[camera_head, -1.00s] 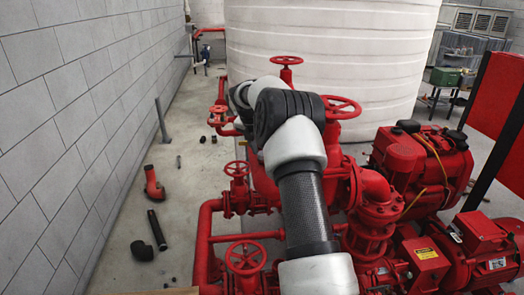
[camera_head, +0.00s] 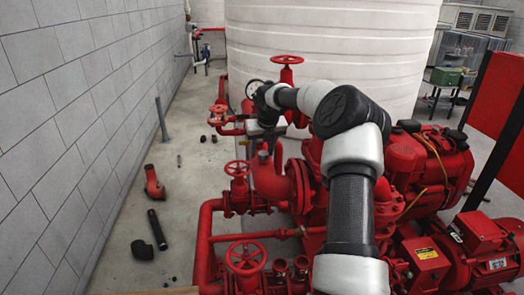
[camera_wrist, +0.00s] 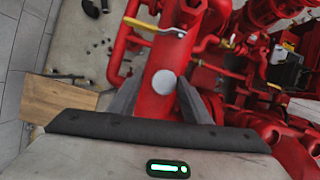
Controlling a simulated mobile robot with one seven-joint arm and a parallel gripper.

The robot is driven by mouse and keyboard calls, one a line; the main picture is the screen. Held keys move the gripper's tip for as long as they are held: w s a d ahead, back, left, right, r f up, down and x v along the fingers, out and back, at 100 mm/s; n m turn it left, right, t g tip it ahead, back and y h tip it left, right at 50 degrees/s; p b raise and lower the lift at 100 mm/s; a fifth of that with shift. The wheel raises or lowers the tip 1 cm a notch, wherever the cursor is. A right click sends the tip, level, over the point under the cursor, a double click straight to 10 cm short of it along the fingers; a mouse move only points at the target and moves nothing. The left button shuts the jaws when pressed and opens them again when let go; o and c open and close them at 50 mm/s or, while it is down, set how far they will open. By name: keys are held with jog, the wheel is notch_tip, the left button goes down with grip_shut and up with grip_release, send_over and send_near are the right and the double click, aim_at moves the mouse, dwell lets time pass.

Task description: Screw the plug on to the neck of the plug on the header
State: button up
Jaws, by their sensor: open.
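In the wrist view the two grey fingers of my gripper (camera_wrist: 161,88) stand apart, one on each side of a thick red pipe, which looks like the header (camera_wrist: 165,50). A round light-grey disc (camera_wrist: 164,82) shows on the red pipe between the fingers. I cannot tell whether it is the plug or the bare neck, or whether the fingers touch it. Nothing is clearly held. In the head view my gripper hangs low at the wrist end of my arm, over the red pipework, too small to make out in detail.
Red valve wheels (camera_head: 246,257) and a pressure gauge (camera_head: 254,89) stand close to my arm. Red pump machinery (camera_head: 428,160) fills the right. Loose black and red fittings (camera_head: 154,183) lie on the floor by the left wall. A white tank (camera_head: 330,50) stands behind.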

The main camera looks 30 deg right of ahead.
jog(key=shift+d, duration=0.1)
dwell(0.4)
jog(key=shift+w+d, duration=0.25)
jog(key=shift+d, duration=0.05)
jog(key=shift+c, duration=0.2)
grip_shut()
jog(key=shift+a+m+h+b, duration=0.1)
jog(key=shift+m+h+b, duration=0.35)
jog(key=shift+m, duration=0.75)
jog(key=shift+m+g+h+p, duration=0.3)
jog(key=shift+m+h, duration=0.25)
jog(key=shift+m, duration=0.45)
